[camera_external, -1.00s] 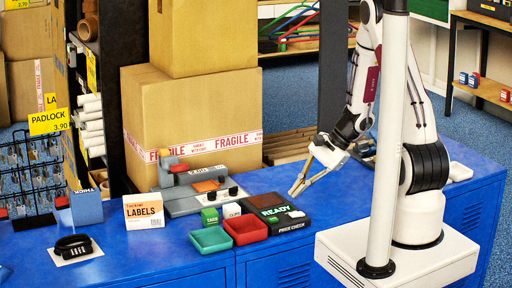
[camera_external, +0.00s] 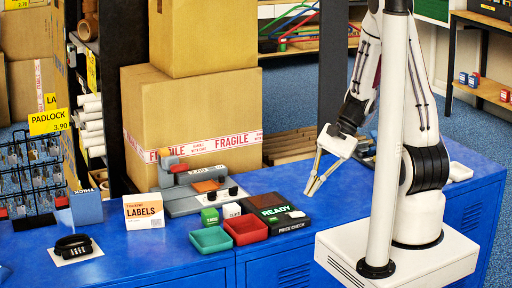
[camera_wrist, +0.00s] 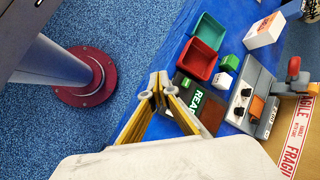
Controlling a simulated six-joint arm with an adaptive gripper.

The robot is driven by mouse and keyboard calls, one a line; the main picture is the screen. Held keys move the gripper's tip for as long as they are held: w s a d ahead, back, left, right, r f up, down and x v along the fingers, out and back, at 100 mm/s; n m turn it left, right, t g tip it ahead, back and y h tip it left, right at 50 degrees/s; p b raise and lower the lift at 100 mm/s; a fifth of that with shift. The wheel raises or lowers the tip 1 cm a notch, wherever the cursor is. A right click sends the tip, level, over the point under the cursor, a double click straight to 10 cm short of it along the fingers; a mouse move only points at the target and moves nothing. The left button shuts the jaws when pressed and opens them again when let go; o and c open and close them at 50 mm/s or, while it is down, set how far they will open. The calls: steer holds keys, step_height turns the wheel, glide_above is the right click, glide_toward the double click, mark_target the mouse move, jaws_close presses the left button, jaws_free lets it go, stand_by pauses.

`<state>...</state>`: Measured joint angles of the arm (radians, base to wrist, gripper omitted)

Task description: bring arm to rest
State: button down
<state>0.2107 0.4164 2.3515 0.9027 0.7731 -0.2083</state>
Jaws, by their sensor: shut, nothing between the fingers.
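My gripper (camera_external: 312,190) hangs above the blue counter (camera_external: 340,205), to the right of the black price-check device (camera_external: 272,213) with the green READY screen. Its fingers point down and slightly left. They are shut with nothing between them. In the wrist view my gripper (camera_wrist: 158,88) shows its fingertips close together over the counter's edge, beside the READY device (camera_wrist: 204,105). My arm is folded up near its base, partly behind a white pole (camera_external: 388,150).
A green tray (camera_external: 211,239) and a red tray (camera_external: 246,231) sit left of the device. Cartons (camera_external: 190,115) rise behind. The counter's right part looks mostly clear.

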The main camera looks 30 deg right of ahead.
steer(key=s+d+r+n+t+h, duration=0.2)
steer(key=s+r+n, duration=0.1)
steer(key=r, duration=0.4)
steer(key=s+d+r+n+t+h, duration=0.2)
steer(key=s+d+r+n, duration=0.1)
steer(key=r, duration=0.5)
steer(key=s+d+r+n+t+h, duration=0.1)
steer(key=s+d+r+n+h, duration=0.1)
steer(key=s+r, duration=0.3)
step_height(320, 180, up, 3)
steer(key=shift+s+d+r+n+t+h, duration=0.1)
steer(key=shift+s+d+n+t+h, duration=0.2)
steer(key=shift+d+n+t+h, duration=0.15)
steer(key=shift+a, duration=0.1)
stand_by(2.9)
